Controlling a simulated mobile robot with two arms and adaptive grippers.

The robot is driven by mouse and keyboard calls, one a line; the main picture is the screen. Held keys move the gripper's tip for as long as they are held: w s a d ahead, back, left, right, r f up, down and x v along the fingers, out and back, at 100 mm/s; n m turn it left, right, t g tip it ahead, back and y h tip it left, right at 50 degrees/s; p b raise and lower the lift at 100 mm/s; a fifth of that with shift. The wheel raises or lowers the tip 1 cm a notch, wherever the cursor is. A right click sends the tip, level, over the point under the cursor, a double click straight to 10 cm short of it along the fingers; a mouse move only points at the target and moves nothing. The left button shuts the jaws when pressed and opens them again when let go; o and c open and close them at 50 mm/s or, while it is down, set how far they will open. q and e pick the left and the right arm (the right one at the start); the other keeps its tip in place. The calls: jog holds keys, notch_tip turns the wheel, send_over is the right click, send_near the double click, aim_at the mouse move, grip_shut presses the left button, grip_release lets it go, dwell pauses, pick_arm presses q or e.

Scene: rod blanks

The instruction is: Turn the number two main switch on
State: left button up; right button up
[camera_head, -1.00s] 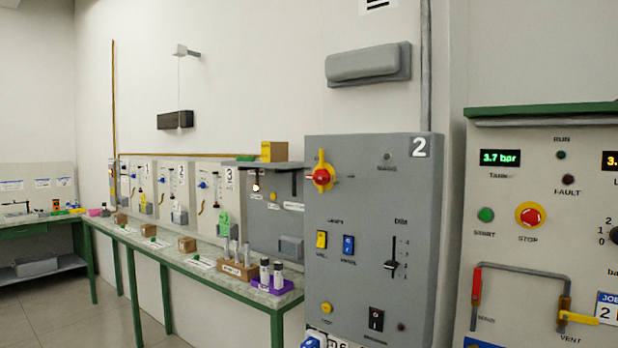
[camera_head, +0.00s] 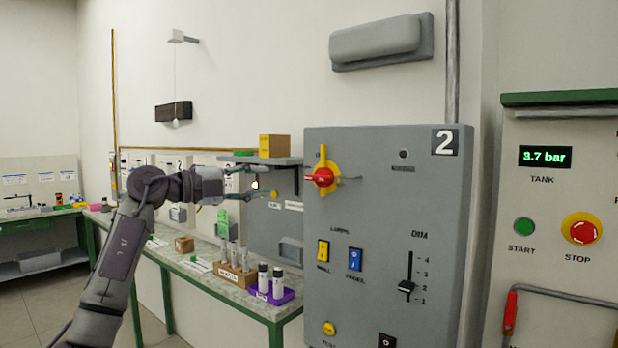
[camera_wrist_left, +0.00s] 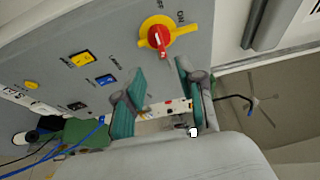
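The number two panel is a grey box (camera_head: 385,270) marked with a white 2, on the right in the head view. Its main switch (camera_head: 322,176) is a red knob on a yellow plate at the panel's upper left. The switch also shows in the left wrist view (camera_wrist_left: 157,37), with ON and OFF lettering by the plate. My left gripper (camera_head: 254,182) is to the left of the switch, apart from it. In the left wrist view its two teal fingers (camera_wrist_left: 155,100) stand apart with nothing between them. My right gripper is not in view.
Below the switch are a yellow rocker (camera_head: 323,251), a blue rocker (camera_head: 355,259) and a dimmer slider (camera_head: 407,287). A bench (camera_head: 215,275) with a purple tray (camera_head: 287,296) runs along the wall at left. A tank panel (camera_head: 560,180) stands at right.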

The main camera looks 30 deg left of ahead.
pick_arm(q)
jog(key=p, duration=0.2)
send_near(313, 178)
jog(key=x, duration=0.2)
jog(key=p+x, duration=0.1)
jog(key=x, duration=0.4)
jog(key=shift+w+d+r+p, duration=0.15)
jog(key=shift+w+d+p, duration=0.1)
jog(key=shift+w+p, duration=0.1)
jog(key=shift+w+d, duration=0.3)
jog(key=shift+w, duration=0.35)
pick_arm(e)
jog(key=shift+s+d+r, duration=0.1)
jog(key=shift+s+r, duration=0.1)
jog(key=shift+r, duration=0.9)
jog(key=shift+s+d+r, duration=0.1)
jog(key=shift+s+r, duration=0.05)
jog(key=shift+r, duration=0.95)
pick_arm(q)
jog(key=shift+c, duration=0.3)
grip_shut()
